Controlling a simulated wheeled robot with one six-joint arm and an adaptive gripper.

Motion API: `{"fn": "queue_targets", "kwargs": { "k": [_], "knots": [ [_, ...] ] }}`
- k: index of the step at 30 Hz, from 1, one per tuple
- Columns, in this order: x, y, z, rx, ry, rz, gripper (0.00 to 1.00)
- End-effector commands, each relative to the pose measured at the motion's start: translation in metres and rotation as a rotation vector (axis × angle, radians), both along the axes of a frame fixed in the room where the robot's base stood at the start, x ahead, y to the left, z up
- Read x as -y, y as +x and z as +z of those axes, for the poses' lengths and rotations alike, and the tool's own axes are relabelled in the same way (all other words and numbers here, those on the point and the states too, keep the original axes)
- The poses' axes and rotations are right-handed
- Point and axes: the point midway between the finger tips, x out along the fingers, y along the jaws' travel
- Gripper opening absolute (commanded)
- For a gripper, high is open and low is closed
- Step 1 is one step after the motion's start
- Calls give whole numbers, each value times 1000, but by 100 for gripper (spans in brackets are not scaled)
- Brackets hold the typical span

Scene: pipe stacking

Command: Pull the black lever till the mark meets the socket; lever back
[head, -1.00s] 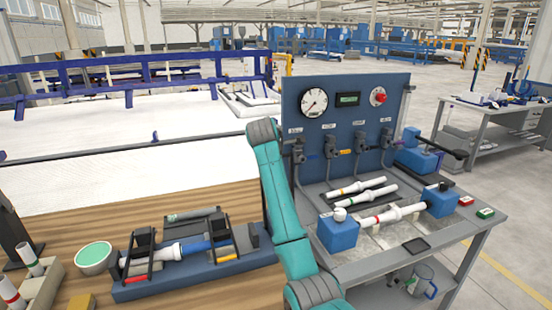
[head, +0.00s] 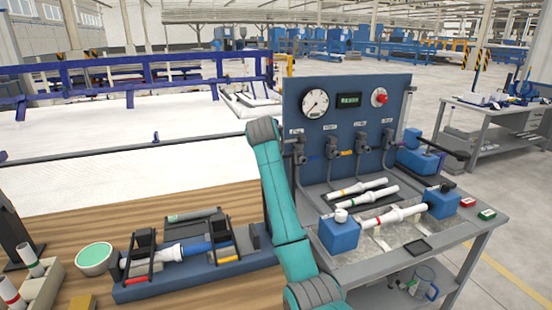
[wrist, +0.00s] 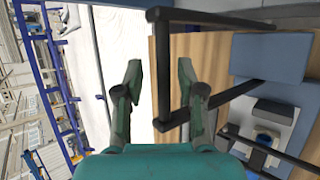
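In the wrist view a black U-shaped lever (wrist: 160,60) reaches in from the right, its crossbar upright in the picture. My gripper (wrist: 157,96) is open, its fingers on either side of the lower end of that crossbar; I cannot tell whether they touch it. In the head view the gripper is not visible, only my teal arm. A blue-based fixture (head: 190,282) carries black frames (head: 140,258) and a white pipe (head: 165,255) lying in line with a blue socket (head: 200,246). The mark on the pipe is too small to make out.
A bench (head: 480,230) with a blue gauge panel (head: 345,90), valves and several white pipes stands right of my arm. A green-filled bowl (head: 95,258) is left of the fixture.

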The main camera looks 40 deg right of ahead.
Motion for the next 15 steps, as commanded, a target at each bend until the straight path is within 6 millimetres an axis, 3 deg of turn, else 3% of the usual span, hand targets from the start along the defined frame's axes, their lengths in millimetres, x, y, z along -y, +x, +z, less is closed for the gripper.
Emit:
{"fn": "queue_targets", "kwargs": {
  "k": [15],
  "knots": [
    [-51,-47,61,3,0,2,39]
  ]
}}
